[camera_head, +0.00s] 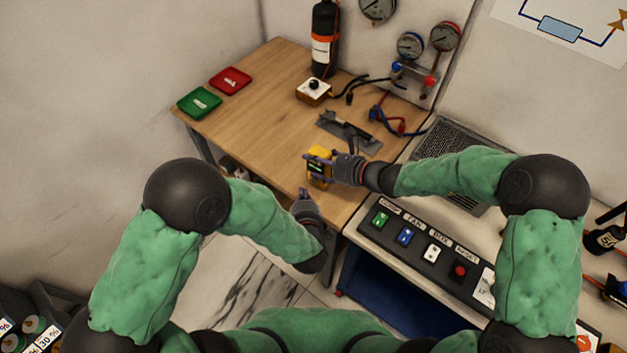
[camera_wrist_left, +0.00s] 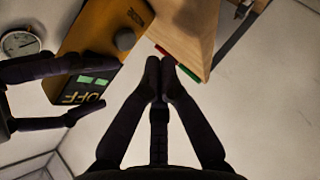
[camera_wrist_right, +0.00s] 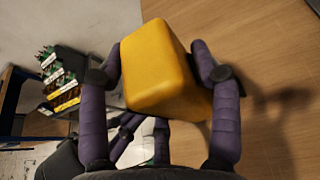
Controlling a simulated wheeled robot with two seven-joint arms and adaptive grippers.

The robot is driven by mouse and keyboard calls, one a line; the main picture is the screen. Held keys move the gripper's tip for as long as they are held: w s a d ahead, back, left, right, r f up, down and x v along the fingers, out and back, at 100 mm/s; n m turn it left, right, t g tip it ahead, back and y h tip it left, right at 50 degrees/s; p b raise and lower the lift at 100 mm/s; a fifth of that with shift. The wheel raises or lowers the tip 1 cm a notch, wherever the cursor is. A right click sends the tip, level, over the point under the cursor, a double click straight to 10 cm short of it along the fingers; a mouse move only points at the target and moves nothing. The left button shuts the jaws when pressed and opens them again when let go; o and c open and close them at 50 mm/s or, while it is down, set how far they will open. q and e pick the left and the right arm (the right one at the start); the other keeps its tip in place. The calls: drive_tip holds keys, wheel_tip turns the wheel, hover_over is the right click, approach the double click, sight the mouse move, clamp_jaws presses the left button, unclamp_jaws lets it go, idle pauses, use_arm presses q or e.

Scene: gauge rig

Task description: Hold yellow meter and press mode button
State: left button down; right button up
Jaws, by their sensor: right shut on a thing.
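The yellow meter (camera_head: 321,180) is at the front edge of the wooden table, held by my right gripper (camera_head: 331,168). In the right wrist view the fingers sit on either side of the meter's yellow body (camera_wrist_right: 158,68). In the left wrist view the meter (camera_wrist_left: 92,30) shows a dark round knob or button (camera_wrist_left: 124,39) and a dark display reading "OFF" (camera_wrist_left: 82,97) with green patches. My left gripper (camera_wrist_left: 166,68) has its fingertips together, with nothing between them. It is just below the meter in the head view, apart from it. I cannot make out a labelled mode button.
The wooden table (camera_head: 235,115) holds red (camera_head: 231,80) and green (camera_head: 199,102) trays and a white box with a black knob (camera_head: 313,92). A dark tool (camera_head: 347,130) lies behind the meter. A button panel (camera_head: 420,250) is at the right front.

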drive_tip(key=shift+s+f, duration=0.1)
drive_tip(key=shift+f, duration=0.1)
use_arm(q)
drive_tip(key=s+a, duration=0.1)
drive_tip(key=s, duration=0.1)
drive_tip(key=shift+s+a, duration=0.35)
drive_tip(key=shift+s, duration=0.05)
use_arm(e)
drive_tip(key=o, duration=1.4)
drive_tip(key=shift+r, duration=0.15)
drive_tip(key=v, duration=1.2)
